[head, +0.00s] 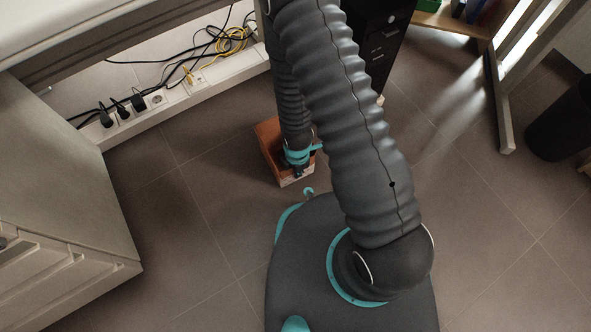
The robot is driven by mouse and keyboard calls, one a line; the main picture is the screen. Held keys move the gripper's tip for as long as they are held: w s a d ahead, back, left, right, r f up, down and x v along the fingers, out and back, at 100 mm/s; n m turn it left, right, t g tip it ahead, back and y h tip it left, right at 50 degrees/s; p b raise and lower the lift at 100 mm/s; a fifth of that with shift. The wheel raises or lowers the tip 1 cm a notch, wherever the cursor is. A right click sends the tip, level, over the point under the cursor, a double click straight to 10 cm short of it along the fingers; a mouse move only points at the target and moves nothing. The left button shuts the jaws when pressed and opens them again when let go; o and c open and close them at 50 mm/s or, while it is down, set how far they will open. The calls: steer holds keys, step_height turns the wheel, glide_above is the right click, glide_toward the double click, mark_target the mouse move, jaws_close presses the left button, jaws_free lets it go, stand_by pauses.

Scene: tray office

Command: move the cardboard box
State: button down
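The cardboard box (268,137) is brown with a paler front side. It is on the tiled floor in the head view, under the end of my arm. My gripper (299,172) is at the box's right front part, over or against it. My wrist and the teal ring above the gripper hide much of the box. The fingers are small and dark, so I cannot tell whether they are open, shut or touching the box.
A pale drawer cabinet (60,185) stands at the left, below a desk (60,30). A wall socket strip (175,97) with tangled cables runs behind. A black drawer unit (385,45) stands behind my arm. A dark bin (560,125) stands at the right. Floor (500,225) is clear at the right.

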steer(key=c, duration=1.2)
jaws_free()
steer(key=shift+c, duration=0.2)
steer(key=shift+r, duration=6)
